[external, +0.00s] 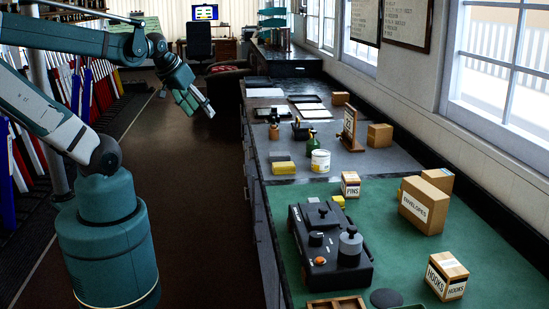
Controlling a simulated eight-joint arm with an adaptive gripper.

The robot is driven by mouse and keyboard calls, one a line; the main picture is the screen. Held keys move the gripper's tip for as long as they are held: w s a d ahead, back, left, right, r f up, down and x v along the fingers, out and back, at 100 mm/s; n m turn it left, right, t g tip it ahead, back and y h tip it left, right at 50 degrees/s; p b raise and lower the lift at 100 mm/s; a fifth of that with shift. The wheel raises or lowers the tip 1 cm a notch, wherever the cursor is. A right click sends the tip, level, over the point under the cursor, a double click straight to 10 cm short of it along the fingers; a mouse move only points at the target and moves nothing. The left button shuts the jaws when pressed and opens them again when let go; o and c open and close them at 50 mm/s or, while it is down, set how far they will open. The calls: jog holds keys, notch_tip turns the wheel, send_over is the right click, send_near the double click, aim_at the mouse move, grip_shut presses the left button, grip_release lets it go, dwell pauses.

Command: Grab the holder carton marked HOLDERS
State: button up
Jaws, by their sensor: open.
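No carton in view shows a label I can read as HOLDERS. A large carton marked ENVELOPES (424,207) stands on the green part of the counter. A carton marked HOOKS (447,276) stands nearer, at the lower right. A small carton marked PINS (350,184) stands near the left edge of the green mat. A plain-looking carton (437,180) is partly hidden behind the ENVELOPES carton; I can read no label on it. My gripper (208,108) is open and empty over the aisle, left of the counter and apart from every carton.
A black device with knobs (330,248) sits on the green mat (390,250). A white tub (320,160), yellow block (284,168), wooden stand (349,128) and brown box (380,136) are farther back. Racks of lever frame levers (85,90) line the left. The aisle floor (200,200) is clear.

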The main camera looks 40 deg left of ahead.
jog(key=w+d+r+m+g+h+p, duration=0.1)
jog(key=w+d+r, duration=0.3)
jog(key=w+d, duration=0.3)
jog(key=w+d+r+m+p, duration=0.1)
jog(key=w+d+r, duration=0.35)
jog(key=w, duration=0.45)
jog(key=w+d+m+h+p, duration=0.1)
jog(key=w+d, duration=0.6)
jog(key=d, duration=0.2)
jog(key=w+d+m+p, duration=0.1)
jog(key=w+d, duration=0.5)
jog(key=d, duration=0.3)
jog(key=m+g+p, duration=0.3)
jog(key=m+p, duration=0.1)
send_over(436, 172)
jog(key=s+a, duration=0.2)
jog(key=shift+h, duration=0.4)
notch_tip(436, 172, down, 20)
jog(key=shift+w+f, duration=0.1)
jog(key=shift+f, duration=0.1)
jog(key=shift+d+f, duration=0.3)
jog(key=shift+d, duration=0.1)
jog(key=shift+f, duration=0.15)
jog(key=shift+x, duration=1.2)
